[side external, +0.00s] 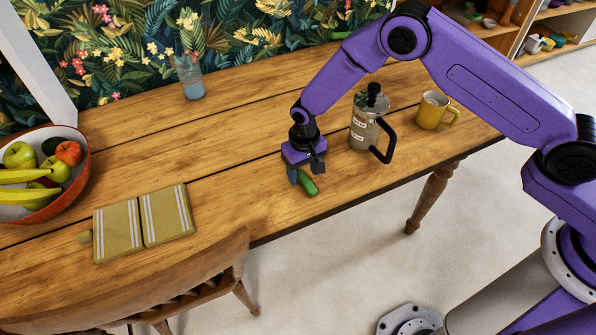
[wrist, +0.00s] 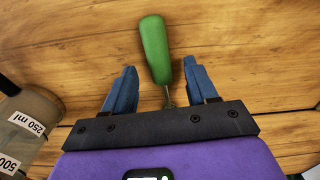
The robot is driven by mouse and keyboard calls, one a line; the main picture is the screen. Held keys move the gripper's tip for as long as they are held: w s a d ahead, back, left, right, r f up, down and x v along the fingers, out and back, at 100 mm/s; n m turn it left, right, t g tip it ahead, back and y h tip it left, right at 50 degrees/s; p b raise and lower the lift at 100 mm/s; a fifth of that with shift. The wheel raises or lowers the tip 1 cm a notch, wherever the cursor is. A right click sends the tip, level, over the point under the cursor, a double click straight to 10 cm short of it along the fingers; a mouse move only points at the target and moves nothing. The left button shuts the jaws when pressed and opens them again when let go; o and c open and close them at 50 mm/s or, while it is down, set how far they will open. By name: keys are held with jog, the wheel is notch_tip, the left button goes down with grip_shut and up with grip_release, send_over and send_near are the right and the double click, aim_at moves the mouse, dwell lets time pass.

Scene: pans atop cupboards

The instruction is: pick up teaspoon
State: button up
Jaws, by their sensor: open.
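The teaspoon (wrist: 155,50) has a thick green handle and a thin metal neck. In the wrist view its handle points away from my gripper and its neck runs back between the fingers; the bowl is hidden under the gripper body. In the side view the green handle (side external: 307,183) lies on the wooden table near its front edge. My gripper (side external: 305,178) is directly above it, pointing down. In the wrist view my gripper (wrist: 160,88) is open, with one blue finger on each side of the spoon and a gap on both sides.
A glass press jug (side external: 364,130) with measuring marks stands close to the right of my gripper, and a yellow mug (side external: 434,110) is beyond it. Folded cloths (side external: 118,230), a fruit bowl (side external: 80,180) and a blue glass (side external: 191,80) are farther left. The table's middle is clear.

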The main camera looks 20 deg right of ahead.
jog(key=shift+f, duration=0.45)
grip_shut()
jog(key=shift+r, duration=0.2)
